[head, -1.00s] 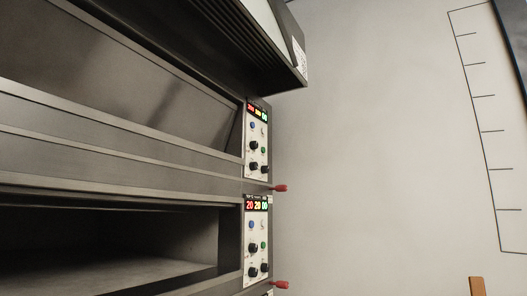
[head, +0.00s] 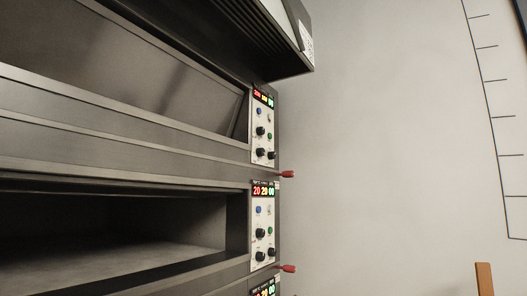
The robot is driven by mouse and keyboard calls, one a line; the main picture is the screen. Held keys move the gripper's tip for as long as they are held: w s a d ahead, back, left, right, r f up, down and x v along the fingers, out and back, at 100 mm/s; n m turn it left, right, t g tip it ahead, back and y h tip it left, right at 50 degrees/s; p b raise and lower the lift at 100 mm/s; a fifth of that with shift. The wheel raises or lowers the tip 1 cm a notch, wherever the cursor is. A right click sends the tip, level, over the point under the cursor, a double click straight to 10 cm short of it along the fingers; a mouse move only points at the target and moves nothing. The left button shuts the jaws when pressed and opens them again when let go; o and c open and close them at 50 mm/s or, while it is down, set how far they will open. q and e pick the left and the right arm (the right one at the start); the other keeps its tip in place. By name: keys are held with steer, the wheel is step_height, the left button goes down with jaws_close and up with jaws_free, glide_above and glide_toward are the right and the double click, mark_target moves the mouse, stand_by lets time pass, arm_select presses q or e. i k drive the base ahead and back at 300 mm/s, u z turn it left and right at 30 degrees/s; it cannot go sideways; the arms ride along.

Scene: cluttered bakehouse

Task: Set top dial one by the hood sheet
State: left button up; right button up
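The oven's upper control panel (head: 262,137) is a white strip with a lit red, yellow and green display (head: 263,97). One black dial (head: 260,131) is at the left, with two more lower down, at left (head: 261,153) and right (head: 272,155). The hood sheet (head: 307,45) is a small white paper on the right end of the dark hood (head: 230,30); its writing is too small to read. Neither of my grippers is in view.
A second panel (head: 262,233) sits lower, its display showing 20 20 00, and part of a third shows at the bottom edge. Red handles (head: 288,174) stick out right of the oven. The lower chamber (head: 120,235) is open.

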mark_target(260, 152)
steer(key=u, duration=2.15)
steer(key=k, duration=1.95)
steer(key=z, duration=1.05)
steer(key=i, duration=2.85)
steer(key=z, duration=0.8)
